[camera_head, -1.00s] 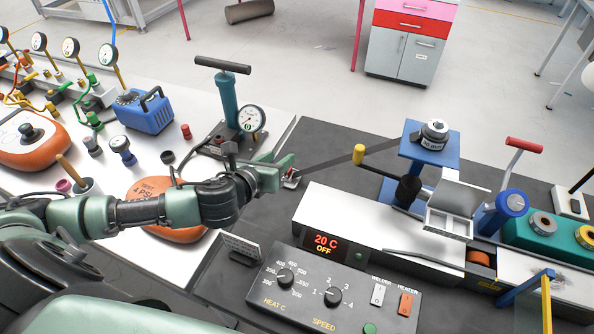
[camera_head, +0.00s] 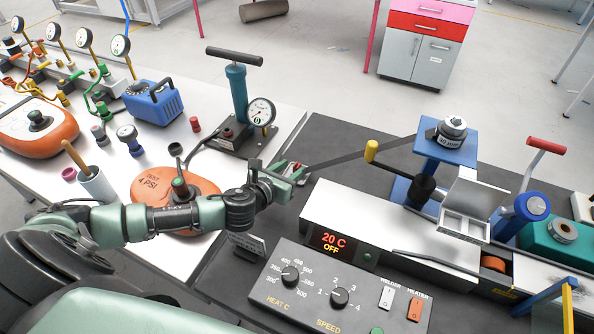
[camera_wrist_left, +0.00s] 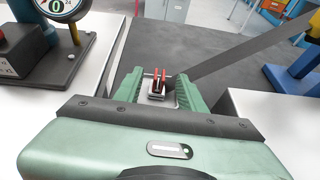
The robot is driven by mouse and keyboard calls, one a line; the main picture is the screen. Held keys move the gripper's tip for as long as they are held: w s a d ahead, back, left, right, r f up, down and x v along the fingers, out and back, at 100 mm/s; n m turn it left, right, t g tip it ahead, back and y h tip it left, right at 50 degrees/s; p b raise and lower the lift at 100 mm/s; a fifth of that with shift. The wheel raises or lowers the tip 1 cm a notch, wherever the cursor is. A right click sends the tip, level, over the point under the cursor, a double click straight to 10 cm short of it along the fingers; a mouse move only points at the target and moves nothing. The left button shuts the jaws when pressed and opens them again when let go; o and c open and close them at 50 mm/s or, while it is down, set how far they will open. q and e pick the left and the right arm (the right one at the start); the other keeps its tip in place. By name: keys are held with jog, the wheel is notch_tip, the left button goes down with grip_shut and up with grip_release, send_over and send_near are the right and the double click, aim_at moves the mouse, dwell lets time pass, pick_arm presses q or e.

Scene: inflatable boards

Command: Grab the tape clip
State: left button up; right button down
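The tape clip (camera_head: 293,168), small with red handles and a pale metal body, is at the left end of the dark tape strip (camera_head: 345,158). In the left wrist view the clip (camera_wrist_left: 157,84) stands between the two green fingers of my left gripper (camera_wrist_left: 157,92), with dark gaps visible beside it. My left gripper (camera_head: 290,180) is open at the clip in the head view, its fingers partly covering the clip's lower part. Whether a finger touches the clip cannot be told. My right gripper is not in view.
The welder's white housing (camera_head: 335,212) and control panel (camera_head: 315,285) are right of and below the gripper. A hand pump (camera_head: 237,95) with a gauge stands behind it. An orange inflatable (camera_head: 150,186) lies under my left arm. Dark bench surface (camera_head: 335,135) is clear behind the tape.

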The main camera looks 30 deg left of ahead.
aim_at(298, 164)
pick_arm(q)
jog(key=x, duration=0.4)
jog(key=shift+w+f, duration=0.15)
jog(key=shift+w, duration=0.15)
jog(key=shift+c, duration=0.7)
grip_shut()
